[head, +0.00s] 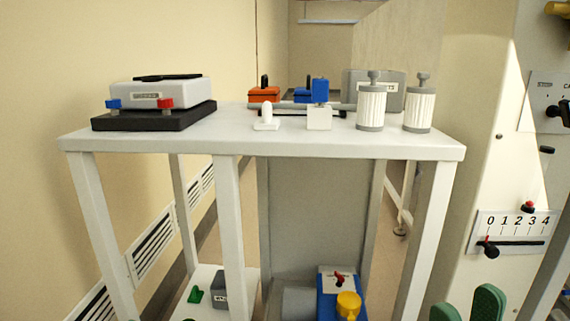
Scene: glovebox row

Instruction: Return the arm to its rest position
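My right gripper (466,309) shows at the bottom edge, right of centre, as two rounded green fingers. The fingers stand apart with a gap and nothing visible between them, so it is open and empty. It is in front of the white panel at the right and to the right of the white table (110,141). The rest of the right arm is below the frame. My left gripper and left arm are not in view.
The table bears a white box (160,92) on a black base, two ribbed canisters (371,105), and orange (264,95) and blue blocks. A blue device (330,300) with a yellow knob stands low under it. A slider panel (512,233) numbered 0–4 is at right.

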